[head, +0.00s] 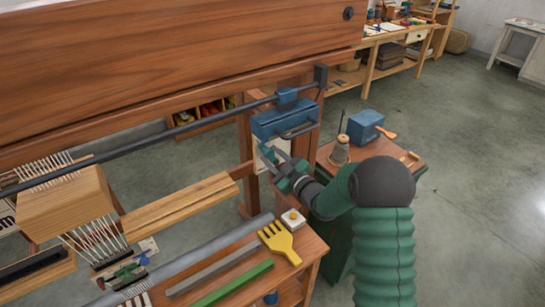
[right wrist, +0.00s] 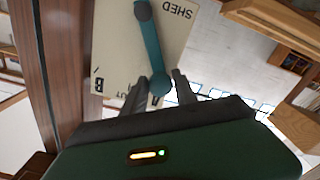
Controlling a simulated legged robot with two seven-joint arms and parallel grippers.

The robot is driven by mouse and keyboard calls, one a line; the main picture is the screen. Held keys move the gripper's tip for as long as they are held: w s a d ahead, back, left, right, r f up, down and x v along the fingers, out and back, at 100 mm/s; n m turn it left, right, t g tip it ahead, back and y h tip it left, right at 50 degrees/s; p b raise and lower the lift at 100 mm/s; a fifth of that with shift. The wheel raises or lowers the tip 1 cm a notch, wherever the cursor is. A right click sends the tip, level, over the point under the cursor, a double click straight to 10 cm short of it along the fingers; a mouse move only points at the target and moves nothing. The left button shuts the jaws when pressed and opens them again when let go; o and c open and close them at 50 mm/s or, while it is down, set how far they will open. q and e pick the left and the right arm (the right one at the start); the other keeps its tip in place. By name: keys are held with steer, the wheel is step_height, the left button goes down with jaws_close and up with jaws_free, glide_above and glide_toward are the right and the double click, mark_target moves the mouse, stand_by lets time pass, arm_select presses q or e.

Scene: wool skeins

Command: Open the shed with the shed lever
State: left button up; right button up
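The shed lever is a teal bar with a round end (right wrist: 152,48), on a cream plate (right wrist: 112,42) marked SHED, which reads upside down in the right wrist view. The lever runs from a dark pivot at the top down to its knob. My right gripper (right wrist: 160,76) has one finger on each side of the knob, close to it; contact is unclear. In the head view this gripper (head: 283,172) is at the plate (head: 267,155), on the loom's right upright, partly hiding plate and lever. My left gripper is not in view.
A blue box with a handle (head: 285,120) is just above the plate. A yellow comb (head: 279,242) lies on the bench in front.

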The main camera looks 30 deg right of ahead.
steer(key=o, duration=0.3)
steer(key=shift+o, duration=0.2)
steer(key=s+d+b, duration=0.1)
steer(key=s, duration=1.5)
steer(key=shift+s+d+b, duration=0.2)
steer(key=shift+s+b, duration=0.2)
steer(key=a+f+m+g+h+p, duration=0.2)
steer(key=a+f+m+g+h, duration=0.15)
steer(key=a+f+g, duration=0.4)
steer(key=s+a+f+m+g+y, duration=0.2)
steer(key=s+a+g, duration=0.6)
steer(key=s, duration=0.6)
step_height(320, 180, down, 2)
steer(key=shift+a+f+m, duration=0.1)
steer(key=shift+a+m, duration=0.55)
steer(key=shift+a, duration=0.6)
